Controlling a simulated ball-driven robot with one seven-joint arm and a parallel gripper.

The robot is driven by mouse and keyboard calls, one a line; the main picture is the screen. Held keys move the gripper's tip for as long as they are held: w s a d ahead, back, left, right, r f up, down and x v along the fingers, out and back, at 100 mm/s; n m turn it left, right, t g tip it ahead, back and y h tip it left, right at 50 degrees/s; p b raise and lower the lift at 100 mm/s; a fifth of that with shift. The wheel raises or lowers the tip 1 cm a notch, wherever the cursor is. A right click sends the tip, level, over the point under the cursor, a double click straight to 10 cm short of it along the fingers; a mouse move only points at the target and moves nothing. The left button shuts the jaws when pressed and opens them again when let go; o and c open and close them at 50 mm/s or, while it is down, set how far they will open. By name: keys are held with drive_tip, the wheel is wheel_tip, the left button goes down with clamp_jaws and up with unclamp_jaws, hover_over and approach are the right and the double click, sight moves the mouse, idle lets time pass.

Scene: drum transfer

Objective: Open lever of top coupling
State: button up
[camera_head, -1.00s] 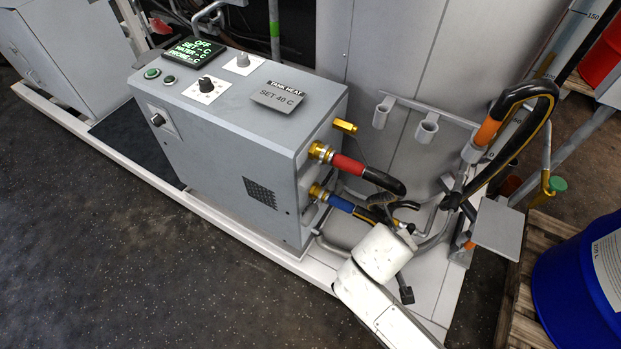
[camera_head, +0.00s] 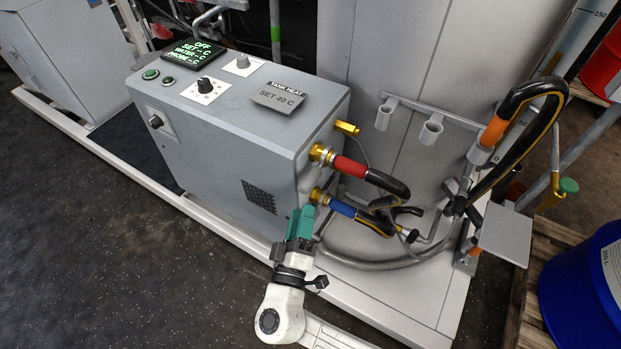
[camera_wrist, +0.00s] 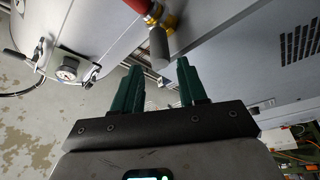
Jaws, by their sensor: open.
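The top coupling (camera_head: 319,154) is a brass fitting on the right side of the grey heater box, with a red-sleeved hose (camera_head: 350,167). A light grey bar, apparently its lever (camera_head: 306,179), hangs just below it. In the wrist view, the brass coupling (camera_wrist: 168,20) is at the top, with the grey lever end (camera_wrist: 158,46) pointing down. My gripper (camera_head: 302,214) has green fingers pointing up, below the lever and close to the box's lower right corner. In the wrist view, the gripper (camera_wrist: 160,72) is open and empty, the lever end beyond the gap between its fingertips.
The lower coupling (camera_head: 317,194) with its blue-sleeved hose (camera_head: 342,207) sits close beside my fingers. Black hoses (camera_head: 408,212) crowd the right. A grey plate (camera_head: 503,234) and a blue drum (camera_head: 585,285) stand farther right. The floor (camera_head: 120,260) at left is clear.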

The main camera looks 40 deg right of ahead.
sight(310, 180)
drive_tip(key=p+x, duration=0.1)
drive_tip(key=x, duration=0.8)
drive_tip(key=shift+w+d+r, duration=0.1)
drive_tip(key=shift+w+d, duration=0.05)
drive_tip(key=shift+d, duration=0.15)
drive_tip(key=shift+c, duration=0.2)
clamp_jaws()
